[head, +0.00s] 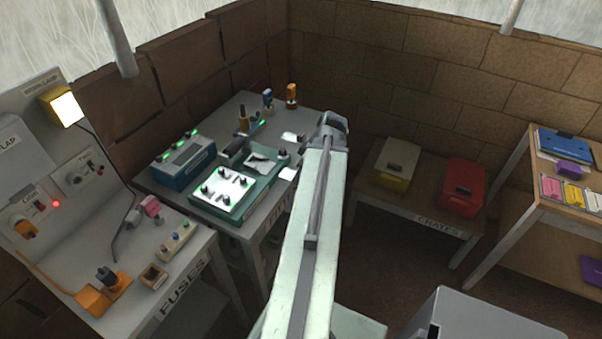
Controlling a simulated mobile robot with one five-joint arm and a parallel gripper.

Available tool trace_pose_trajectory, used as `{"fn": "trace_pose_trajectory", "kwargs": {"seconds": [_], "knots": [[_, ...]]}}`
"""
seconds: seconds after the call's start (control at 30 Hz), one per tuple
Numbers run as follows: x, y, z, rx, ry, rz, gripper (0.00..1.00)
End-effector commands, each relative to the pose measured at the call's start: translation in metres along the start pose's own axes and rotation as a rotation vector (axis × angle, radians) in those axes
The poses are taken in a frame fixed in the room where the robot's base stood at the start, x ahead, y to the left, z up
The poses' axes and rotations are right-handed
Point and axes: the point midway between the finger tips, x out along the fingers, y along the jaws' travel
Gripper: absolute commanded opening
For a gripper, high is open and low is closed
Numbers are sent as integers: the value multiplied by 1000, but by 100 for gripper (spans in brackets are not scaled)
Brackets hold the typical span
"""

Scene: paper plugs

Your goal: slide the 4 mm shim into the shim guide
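My arm reaches up the middle of the head view, and its end with my gripper (334,122) is over the right edge of the back table. The fingers are too small and hidden by the arm to tell whether they are open. I cannot make out which piece is the 4 mm shim. I cannot pick out the shim guide for certain either. A green-framed unit (257,196) on the back table has a lit white plate with dark pieces and knobs. Small white flat pieces (289,173) lie to its right, left of my arm.
A teal box (171,178) with green lights stands left of the green unit. Blue and orange upright items (291,96) stand at the back. The fuse table (200,264) is front left. A crate bench (420,212) with yellow and red crates and a shelf (530,205) stand right.

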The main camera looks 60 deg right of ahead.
Motion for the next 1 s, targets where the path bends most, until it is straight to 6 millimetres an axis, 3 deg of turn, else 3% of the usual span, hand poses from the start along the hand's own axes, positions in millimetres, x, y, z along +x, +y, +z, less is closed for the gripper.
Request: {"fn": "trace_pose_trajectory", "kwargs": {"seconds": [0.27, 0.7, 1.0], "knots": [[4, 0, -10, -2, 0, -1, 4], [21, 0, -51, -3, 0, -1, 4], [22, -1, -55, -1, 0, -1, 4]]}}
